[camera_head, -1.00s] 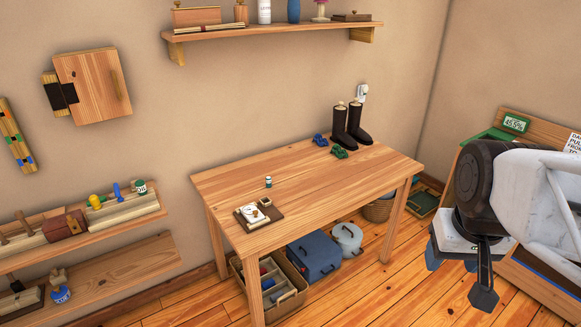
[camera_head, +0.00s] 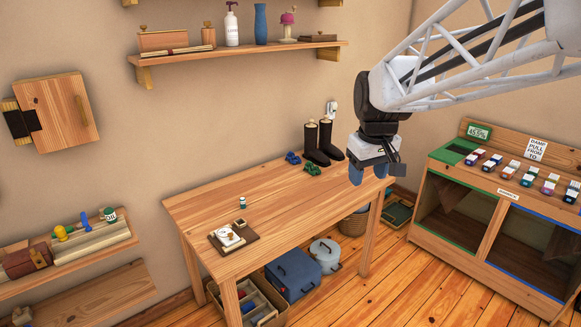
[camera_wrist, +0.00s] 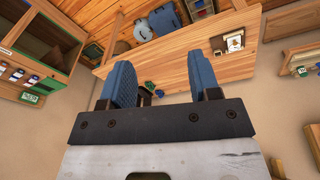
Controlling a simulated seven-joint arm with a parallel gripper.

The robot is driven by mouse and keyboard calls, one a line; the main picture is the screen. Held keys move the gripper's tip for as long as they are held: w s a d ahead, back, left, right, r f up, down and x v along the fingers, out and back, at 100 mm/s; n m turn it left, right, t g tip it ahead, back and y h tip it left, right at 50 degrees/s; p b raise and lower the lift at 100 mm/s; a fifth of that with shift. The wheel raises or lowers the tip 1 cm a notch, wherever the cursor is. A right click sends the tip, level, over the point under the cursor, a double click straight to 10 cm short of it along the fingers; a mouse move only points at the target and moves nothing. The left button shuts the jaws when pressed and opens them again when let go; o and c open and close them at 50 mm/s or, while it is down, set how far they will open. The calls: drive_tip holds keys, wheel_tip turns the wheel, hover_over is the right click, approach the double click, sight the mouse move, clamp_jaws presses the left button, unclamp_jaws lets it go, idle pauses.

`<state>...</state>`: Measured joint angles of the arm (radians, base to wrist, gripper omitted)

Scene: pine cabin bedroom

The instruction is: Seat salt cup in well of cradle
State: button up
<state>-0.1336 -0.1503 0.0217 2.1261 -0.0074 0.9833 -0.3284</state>
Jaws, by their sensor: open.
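A small white cup with a dark green-blue lid or band (camera_head: 242,202) stands upright on the wooden table, and I take it to be the salt cup. A dark wooden cradle board (camera_head: 217,248) lies in front of it, bearing a white piece and a small square well (camera_head: 249,227). The cup is apart from the board, behind it. My gripper (camera_head: 370,173) is open and empty, fingers down, above and near the table's right end, far from the cup. In the wrist view its blue fingers (camera_wrist: 165,82) are apart, with the cradle board (camera_wrist: 225,42) beyond the right finger.
Black boots (camera_head: 319,143) and blue and green small items (camera_head: 313,169) stand at the table's back right. A shelf (camera_head: 240,51) hangs above. A cabinet (camera_head: 500,210) stands at right. The table's middle is clear. Bins sit underneath.

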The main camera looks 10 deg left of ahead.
drive_tip(key=w+a+f+n, duration=0.15)
drive_tip(key=w+a, duration=0.25)
drive_tip(key=w, duration=0.4)
drive_tip(key=w+a+f+n, duration=0.1)
drive_tip(key=w+a+n, duration=0.1)
drive_tip(key=w+a, duration=0.35)
drive_tip(key=n+g, duration=0.2)
drive_tip(key=n, duration=0.7)
hover_over(242, 198)
drive_tip(key=f, duration=3)
drive_tip(key=shift+s+d+f, duration=0.15)
drive_tip(key=shift+d+f, duration=0.25)
drive_tip(key=shift+a+f, duration=0.25)
drive_tip(key=shift+f, duration=0.05)
drive_tip(key=shift+f, duration=1.35)
drive_tip(key=shift+f, duration=0.15)
drive_tip(key=shift+f, duration=2.4)
